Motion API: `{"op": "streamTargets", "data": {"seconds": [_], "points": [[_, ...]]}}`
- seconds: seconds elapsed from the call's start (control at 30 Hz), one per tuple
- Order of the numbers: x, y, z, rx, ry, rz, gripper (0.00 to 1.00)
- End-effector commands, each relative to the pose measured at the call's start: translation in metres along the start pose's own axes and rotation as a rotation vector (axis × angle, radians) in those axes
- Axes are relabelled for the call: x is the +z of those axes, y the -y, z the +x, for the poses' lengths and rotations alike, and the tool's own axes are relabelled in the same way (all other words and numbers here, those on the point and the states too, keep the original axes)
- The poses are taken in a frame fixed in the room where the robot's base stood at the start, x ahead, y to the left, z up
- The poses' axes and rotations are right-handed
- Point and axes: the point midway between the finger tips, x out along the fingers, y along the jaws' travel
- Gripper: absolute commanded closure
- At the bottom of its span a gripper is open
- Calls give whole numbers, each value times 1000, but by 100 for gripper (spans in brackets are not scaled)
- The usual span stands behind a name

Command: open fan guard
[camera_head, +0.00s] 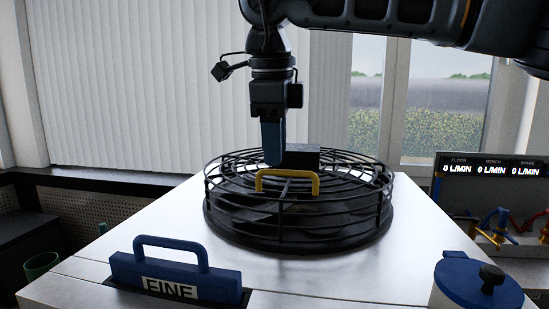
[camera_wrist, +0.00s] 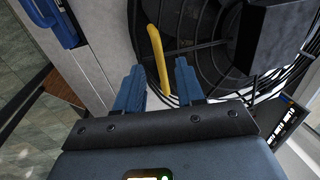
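The fan guard (camera_head: 345,165) is a round black wire cage over a fan on the white bench top, and it lies flat and closed. A yellow handle (camera_head: 288,176) stands on its near side. My gripper (camera_head: 272,160) points down at the guard, with its blue fingertips close to the left part of the handle. In the wrist view my gripper (camera_wrist: 160,72) is open, and the yellow handle (camera_wrist: 156,50) runs into the gap between the blue fingers. I cannot tell whether a finger touches it.
A dark block (camera_head: 300,157) sits on the guard beside the fingers. A blue-lidded pot (camera_head: 474,285) is at front right. A flow display with taps (camera_head: 490,172) stands at right. White bench top (camera_head: 330,278) is clear in front.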

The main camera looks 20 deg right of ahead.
Motion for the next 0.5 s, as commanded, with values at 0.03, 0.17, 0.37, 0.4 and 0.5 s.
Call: {"op": "streamTargets", "data": {"seconds": [0.03,0.17,0.37,0.4,0.5], "points": [[0,0,7,2,0,0,62],[0,0,21,1,0,0,62],[0,0,29,1,1,0,62],[0,0,30,1,1,0,62],[0,0,30,1,1,0,62]]}}
